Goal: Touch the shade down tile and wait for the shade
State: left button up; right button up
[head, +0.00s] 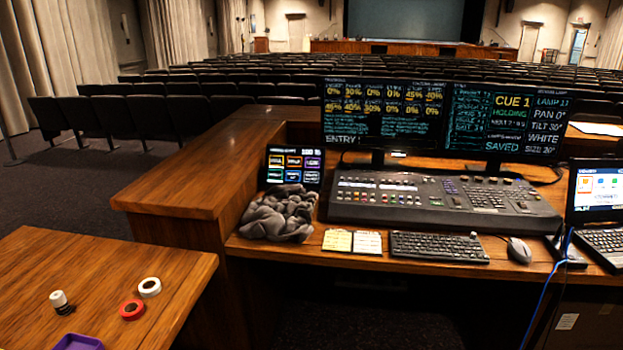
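A small dark touch tablet (294,167) stands propped up at the left end of the mixing desk, behind a grey crumpled cloth (279,213). Its screen shows two rows of outlined tiles in orange, purple, blue and other colours, with small text along the top. The tile labels are too small to read, so I cannot tell which is the shade down tile. The cloth covers the tablet's lower edge. No shade can be made out for certain. Neither of my grippers is in view.
Right of the tablet are a lighting console (442,203), two monitors (378,115), a keyboard (438,246), a mouse (519,250), note cards (352,242) and a laptop (597,193). A side table (110,270) holds tape rolls (132,309), a small bottle (60,301) and a purple tray (78,342).

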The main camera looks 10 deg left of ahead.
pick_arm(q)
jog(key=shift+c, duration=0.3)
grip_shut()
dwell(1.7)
